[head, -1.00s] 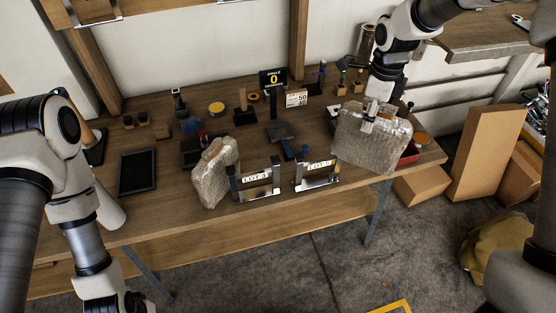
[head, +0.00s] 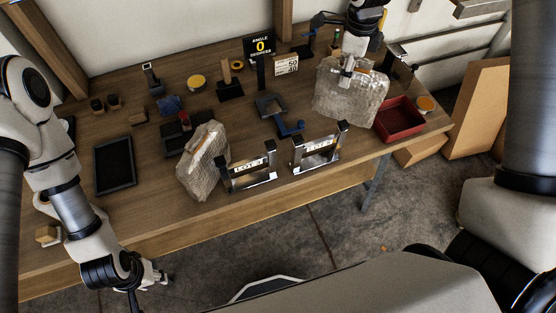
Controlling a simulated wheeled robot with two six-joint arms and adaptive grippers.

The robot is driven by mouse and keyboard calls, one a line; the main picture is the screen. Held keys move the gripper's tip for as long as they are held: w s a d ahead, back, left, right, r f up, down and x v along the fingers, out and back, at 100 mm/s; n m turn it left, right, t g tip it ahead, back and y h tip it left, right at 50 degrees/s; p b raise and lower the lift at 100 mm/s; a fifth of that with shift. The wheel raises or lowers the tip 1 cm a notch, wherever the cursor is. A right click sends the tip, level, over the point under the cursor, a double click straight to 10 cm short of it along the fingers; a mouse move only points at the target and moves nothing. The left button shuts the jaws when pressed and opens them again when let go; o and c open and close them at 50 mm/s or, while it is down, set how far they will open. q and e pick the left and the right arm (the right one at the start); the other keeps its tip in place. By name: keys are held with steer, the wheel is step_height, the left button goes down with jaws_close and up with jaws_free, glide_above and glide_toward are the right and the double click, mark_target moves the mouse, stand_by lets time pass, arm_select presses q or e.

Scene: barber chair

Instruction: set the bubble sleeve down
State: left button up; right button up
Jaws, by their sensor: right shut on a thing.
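A clear, crinkled bubble sleeve (head: 350,92) hangs from my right gripper (head: 347,72), which is shut on its top edge. The sleeve is at the right part of the wooden table (head: 250,205), behind the LOT 5 stand and left of the red tray. I cannot tell whether its bottom touches the table. A second bubble-wrapped sleeve (head: 203,165) stands tilted at the table's front, left of the other stand. My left gripper (head: 155,277) is low in front of the table, away from both sleeves; its fingers are too small to read.
Two metal stands with labels (head: 250,175) (head: 318,150) sit at the front edge. A red tray (head: 400,118) is at the right. A black angle display (head: 259,47) and small tools stand behind. A black tray (head: 115,163) lies left. Cardboard boxes (head: 480,110) stand beyond the table.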

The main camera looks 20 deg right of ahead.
mark_target(340, 101)
step_height(340, 101, down, 10)
steer(key=p, duration=0.3)
steer(key=shift+f, duration=0.45)
steer(key=shift+w+f, duration=0.1)
steer(key=shift+w, duration=0.1)
steer(key=shift+f, duration=0.1)
steer(key=o, duration=1)
steer(key=shift+s, duration=0.1)
